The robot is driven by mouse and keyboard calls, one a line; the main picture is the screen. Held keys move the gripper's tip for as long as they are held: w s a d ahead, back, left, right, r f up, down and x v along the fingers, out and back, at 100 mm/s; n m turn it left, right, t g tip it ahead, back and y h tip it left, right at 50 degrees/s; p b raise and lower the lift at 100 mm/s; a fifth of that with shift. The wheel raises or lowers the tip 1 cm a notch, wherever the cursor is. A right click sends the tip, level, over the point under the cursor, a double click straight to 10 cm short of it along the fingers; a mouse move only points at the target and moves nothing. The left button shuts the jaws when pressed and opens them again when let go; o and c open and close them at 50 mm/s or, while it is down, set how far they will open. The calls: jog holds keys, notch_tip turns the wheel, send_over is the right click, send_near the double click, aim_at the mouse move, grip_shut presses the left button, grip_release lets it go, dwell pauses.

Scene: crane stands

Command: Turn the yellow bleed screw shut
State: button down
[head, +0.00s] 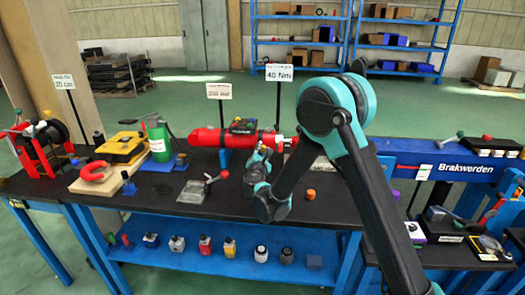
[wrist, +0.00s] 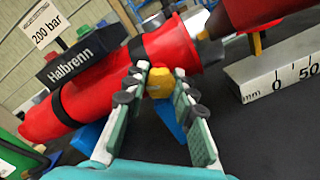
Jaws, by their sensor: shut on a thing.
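The yellow bleed screw (wrist: 158,83) shows in the wrist view as a small faceted knob at the side of the red cylinder (wrist: 100,88). My gripper (wrist: 161,80) has its two padded fingers on either side of the screw, shut on it. The screw is hidden there behind my arm. The screw's turn angle cannot be told.
A black block marked Halbrenn (wrist: 83,60) with coloured buttons sits on the cylinder. A millimetre scale (wrist: 285,75) stands to the right.

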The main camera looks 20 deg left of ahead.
jog(key=shift+m, duration=0.8)
jog(key=c, duration=1.2)
grip_release()
jog(key=shift+s, duration=0.15)
jog(key=v, duration=1.1)
jog(key=shift+s+d, duration=0.2)
jog(key=shift+s, duration=0.2)
